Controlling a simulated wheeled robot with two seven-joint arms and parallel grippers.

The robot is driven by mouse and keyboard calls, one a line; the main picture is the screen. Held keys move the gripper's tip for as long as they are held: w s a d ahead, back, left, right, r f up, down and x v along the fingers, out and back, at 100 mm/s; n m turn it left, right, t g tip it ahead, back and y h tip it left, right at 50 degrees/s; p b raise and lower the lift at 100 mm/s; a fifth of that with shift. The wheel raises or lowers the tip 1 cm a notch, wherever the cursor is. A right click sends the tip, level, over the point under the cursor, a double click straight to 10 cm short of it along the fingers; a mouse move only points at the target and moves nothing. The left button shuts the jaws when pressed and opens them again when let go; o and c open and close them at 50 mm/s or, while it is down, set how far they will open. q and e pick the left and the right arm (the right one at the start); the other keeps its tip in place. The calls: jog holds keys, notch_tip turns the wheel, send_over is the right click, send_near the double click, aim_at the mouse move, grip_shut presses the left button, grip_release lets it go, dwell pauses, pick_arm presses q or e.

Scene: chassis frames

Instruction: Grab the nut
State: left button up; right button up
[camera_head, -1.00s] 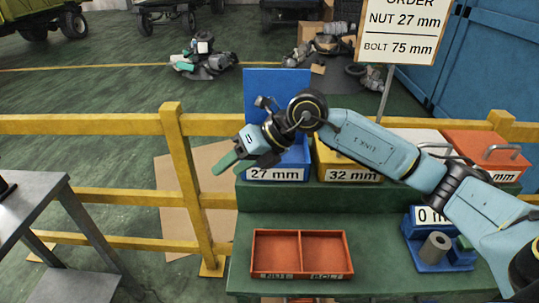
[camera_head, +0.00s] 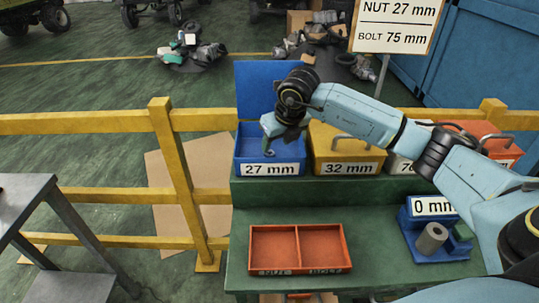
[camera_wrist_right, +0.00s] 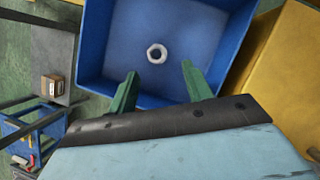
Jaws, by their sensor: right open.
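A silver nut (camera_wrist_right: 157,53) lies on the floor of the open blue 27 mm bin (camera_wrist_right: 93,45) in the right wrist view. In the head view the same bin (camera_head: 242,158) stands on the green shelf with its blue lid raised, and the nut cannot be made out there. My right gripper (camera_head: 268,150) hangs over the bin, pointing down. Its two green fingers are apart in the right wrist view (camera_wrist_right: 157,83), with nothing between them; the nut shows beyond the fingertips. My left gripper is not in view.
A yellow 32 mm bin (camera_head: 347,153) with its lid shut stands right of the blue bin. An orange two-part tray (camera_head: 300,272) lies empty on the lower green bench. A blue fixture (camera_head: 452,252) with a grey cylinder (camera_head: 432,237) is at the right. A sign (camera_head: 397,25) reads nut 27 mm.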

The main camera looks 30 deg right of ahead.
aim_at(271, 154)
jog(key=x, duration=0.5)
jog(key=shift+a, duration=0.25)
jog(key=shift+c, duration=0.3)
jog(key=c, duration=1)
